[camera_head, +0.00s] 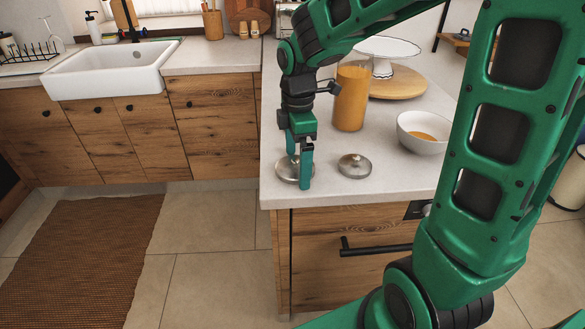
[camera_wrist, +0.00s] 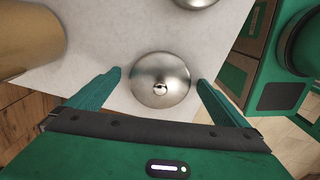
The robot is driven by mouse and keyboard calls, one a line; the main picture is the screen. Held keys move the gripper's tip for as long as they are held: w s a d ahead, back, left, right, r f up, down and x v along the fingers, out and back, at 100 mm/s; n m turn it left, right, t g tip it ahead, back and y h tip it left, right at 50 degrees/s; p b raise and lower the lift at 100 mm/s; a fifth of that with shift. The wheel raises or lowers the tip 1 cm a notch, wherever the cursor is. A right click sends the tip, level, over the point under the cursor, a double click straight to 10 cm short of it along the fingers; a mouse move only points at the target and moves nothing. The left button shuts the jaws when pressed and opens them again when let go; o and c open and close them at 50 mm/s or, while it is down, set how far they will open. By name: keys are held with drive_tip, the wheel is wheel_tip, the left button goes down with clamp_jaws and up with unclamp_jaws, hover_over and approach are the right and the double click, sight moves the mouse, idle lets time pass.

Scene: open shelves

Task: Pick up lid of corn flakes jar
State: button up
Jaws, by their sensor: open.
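A round silver metal lid (camera_head: 283,172) with a small knob lies on the counter near its left front corner. In the wrist view the lid (camera_wrist: 160,88) sits between the two green fingers, with a gap on each side. My gripper (camera_head: 300,176) points down over this lid, open and holding nothing; its fingers partly hide the lid in the head view. The fingertips also show in the wrist view (camera_wrist: 160,76). A tall clear jar (camera_head: 351,100) of orange-brown contents, likely the corn flakes jar, stands behind; it also shows in the wrist view (camera_wrist: 28,40).
A second similar metal lid (camera_head: 355,166) lies to the right. A white bowl (camera_head: 421,145) with orange-brown contents stands farther right. A round wooden board (camera_head: 410,84) and a white cake stand (camera_head: 384,66) are behind the jar. The counter's front edge is close to the gripper.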

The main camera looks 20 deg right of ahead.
drive_tip(key=c, duration=1.1)
drive_tip(key=shift+c, duration=0.2)
drive_tip(key=shift+r, duration=0.15)
